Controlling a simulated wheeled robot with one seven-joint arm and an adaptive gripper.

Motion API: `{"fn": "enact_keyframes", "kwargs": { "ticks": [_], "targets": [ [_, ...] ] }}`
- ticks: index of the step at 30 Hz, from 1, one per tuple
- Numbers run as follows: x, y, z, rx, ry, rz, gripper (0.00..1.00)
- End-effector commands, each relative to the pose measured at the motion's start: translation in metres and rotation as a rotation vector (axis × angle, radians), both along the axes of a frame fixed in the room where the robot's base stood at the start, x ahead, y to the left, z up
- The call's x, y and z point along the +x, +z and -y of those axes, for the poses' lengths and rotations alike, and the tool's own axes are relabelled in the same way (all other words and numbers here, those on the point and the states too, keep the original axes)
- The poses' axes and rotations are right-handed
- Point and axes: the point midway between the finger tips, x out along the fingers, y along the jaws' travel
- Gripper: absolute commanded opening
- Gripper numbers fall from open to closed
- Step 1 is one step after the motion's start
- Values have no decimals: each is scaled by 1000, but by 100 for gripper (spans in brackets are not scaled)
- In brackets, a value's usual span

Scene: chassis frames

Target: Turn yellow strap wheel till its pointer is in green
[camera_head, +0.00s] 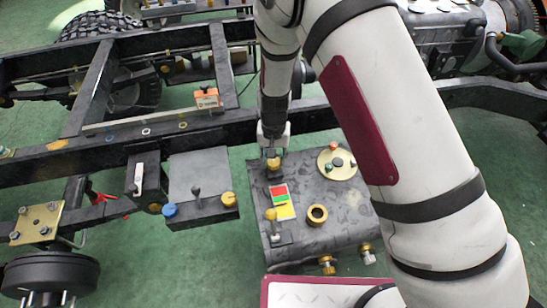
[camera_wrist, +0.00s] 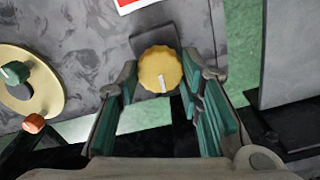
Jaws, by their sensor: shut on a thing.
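The yellow strap wheel (camera_wrist: 158,66) is a round, scalloped knob seen face-on in the wrist view. A short white pointer mark (camera_wrist: 162,82) shows on its face, below the centre in that picture. My gripper (camera_wrist: 161,78) has its green-padded fingers on either side of the wheel and is shut on it. In the head view my gripper (camera_head: 273,150) reaches down onto the wheel (camera_head: 273,164) at the tank's back left. A red, green and yellow label (camera_head: 281,196) lies on the tank in front of the wheel. I cannot tell which colour the pointer matches.
The dark grey tank (camera_head: 335,215) also carries a brass disc (camera_head: 337,163) with red and green knobs, a brass ring (camera_head: 317,214) and a small lever (camera_head: 272,226). A grey box (camera_head: 198,180) with blue and yellow knobs stands left. A chassis rail (camera_head: 130,150) runs behind.

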Motion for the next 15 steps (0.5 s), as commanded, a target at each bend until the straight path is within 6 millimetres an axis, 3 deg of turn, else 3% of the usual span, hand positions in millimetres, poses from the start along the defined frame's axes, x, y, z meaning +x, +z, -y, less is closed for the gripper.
{"fn": "enact_keyframes", "kwargs": {
  "ticks": [8, 9, 11, 15],
  "targets": [
    [0, 0, 0, 0, 1, -1, 6],
    [0, 0, 0, 0, 1, -1, 43],
    [0, 0, 0, 0, 1, 0, 54],
    [0, 0, 0, 0, 1, 0, 54]
  ]
}}
